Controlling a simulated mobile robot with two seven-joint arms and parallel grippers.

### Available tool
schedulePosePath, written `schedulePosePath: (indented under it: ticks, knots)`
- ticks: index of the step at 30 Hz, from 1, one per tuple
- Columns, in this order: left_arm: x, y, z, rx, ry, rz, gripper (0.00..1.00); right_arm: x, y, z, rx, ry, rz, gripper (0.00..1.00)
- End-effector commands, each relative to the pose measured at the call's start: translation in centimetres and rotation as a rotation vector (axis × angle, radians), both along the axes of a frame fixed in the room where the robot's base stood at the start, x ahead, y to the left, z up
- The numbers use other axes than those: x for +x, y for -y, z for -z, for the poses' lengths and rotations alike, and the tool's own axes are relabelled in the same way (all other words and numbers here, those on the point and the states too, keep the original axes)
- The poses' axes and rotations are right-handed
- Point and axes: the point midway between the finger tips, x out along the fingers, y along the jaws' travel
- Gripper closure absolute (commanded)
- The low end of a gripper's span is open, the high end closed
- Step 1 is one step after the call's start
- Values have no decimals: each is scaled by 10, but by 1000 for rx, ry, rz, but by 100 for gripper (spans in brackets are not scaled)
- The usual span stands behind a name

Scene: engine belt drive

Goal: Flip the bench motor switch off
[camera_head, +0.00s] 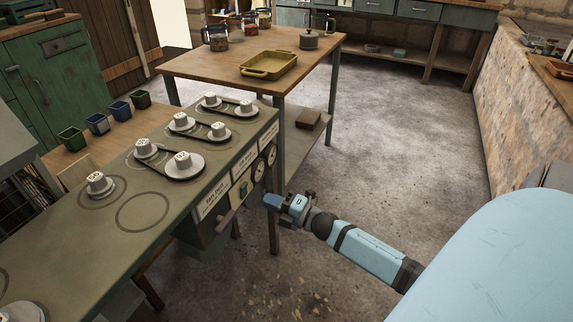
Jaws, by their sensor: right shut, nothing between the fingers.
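The bench (150,235) is a long green belt-drive bench running diagonally on the left. Its front panel carries white label plates (213,198) and two round dials (258,170). A small greenish fitting (244,188) sits between a label and the dials and looks like the motor switch. It is too small to tell its position. A rod-like handle (227,219) sticks out below the label. My right gripper (271,202) is shut and empty, just in front of the panel and to the right of the fitting, apparently apart from it. My left gripper is not in view.
Several pulleys (184,163) with belts stand on the bench top. A wooden table (205,68) behind holds a yellow tray (269,64), jars and a pot. Small coloured pots (97,123) stand at the left. The floor (390,150) to the right is clear.

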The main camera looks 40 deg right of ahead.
Motion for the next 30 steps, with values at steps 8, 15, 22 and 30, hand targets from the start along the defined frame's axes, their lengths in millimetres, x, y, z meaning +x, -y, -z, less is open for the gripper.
schedulePosePath:
  ticks: [8,15,22,30]
  knots:
    - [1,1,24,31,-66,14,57,43,-17,-5,-2,1,0,100]
    - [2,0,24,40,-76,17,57,54,-22,-8,-1,-2,1,100]
    - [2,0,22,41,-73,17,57,54,-22,-8,-1,-2,1,100]
    - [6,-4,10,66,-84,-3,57,58,-24,-18,-16,-42,-1,100]
